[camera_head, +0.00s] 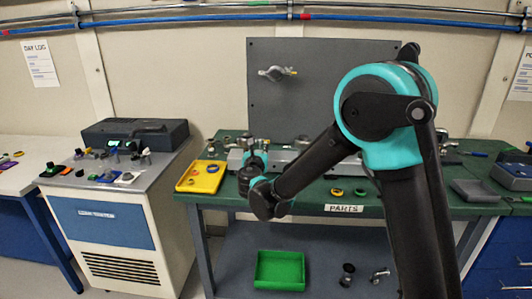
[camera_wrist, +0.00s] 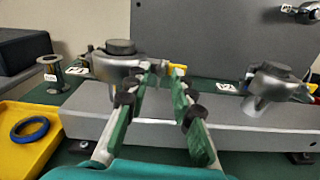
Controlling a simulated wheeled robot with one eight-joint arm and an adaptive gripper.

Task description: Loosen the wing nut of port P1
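A grey metal port fitting with a dark round cap (camera_wrist: 120,58) stands on the left end of the grey rail in the wrist view. A yellow wing nut (camera_wrist: 178,67) shows at its right side, partly hidden by my fingertips. My gripper (camera_wrist: 162,74) is open, its two green fingers apart and pointing at the wing nut. I cannot tell whether a finger touches it. In the head view my gripper (camera_head: 256,158) is over the left part of the green bench, and the arm hides much there. The port labels are too small to read surely.
A second clamped fitting (camera_wrist: 272,84) stands to the right on the rail (camera_wrist: 225,128). A grey panel (camera_head: 325,100) rises behind and carries another fitting (camera_head: 276,73). A yellow tray (camera_head: 202,190) with a blue ring (camera_wrist: 30,129) lies left. A spool (camera_wrist: 54,72) stands behind the tray.

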